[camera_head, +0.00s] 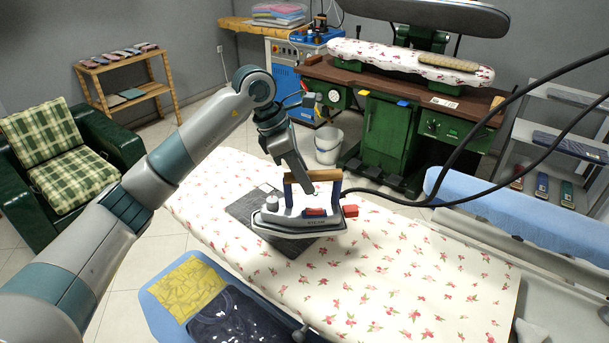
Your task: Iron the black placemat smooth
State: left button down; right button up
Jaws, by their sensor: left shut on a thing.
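The black placemat (241,209) lies on the flowered ironing board cover (400,270), dark grey in this light and partly hidden by the iron. The iron (284,218) has a white and grey body, blue handle posts, a wooden handle and red parts. It is over the right part of the placemat, roughly level; I cannot tell whether its sole touches the cloth. My left gripper (304,184) is shut on the iron's handle from above. My right gripper is not in view.
Black cables run from the iron to the upper right. A blue padded board (510,215) lies along the right. A tray (157,301) with yellow and dark folded cloths sits below the board's front edge. A white bucket (328,146) stands behind. The board's right part is clear.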

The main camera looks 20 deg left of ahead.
aim_at(310, 204)
pick_arm(q)
jog(key=shift+f, duration=0.65)
jog(key=shift+f+b, duration=0.65)
jog(key=shift+f, duration=0.85)
jog(key=shift+w+f, duration=0.1)
jog(key=shift+f+b, duration=0.4)
jog(key=shift+b, duration=0.1)
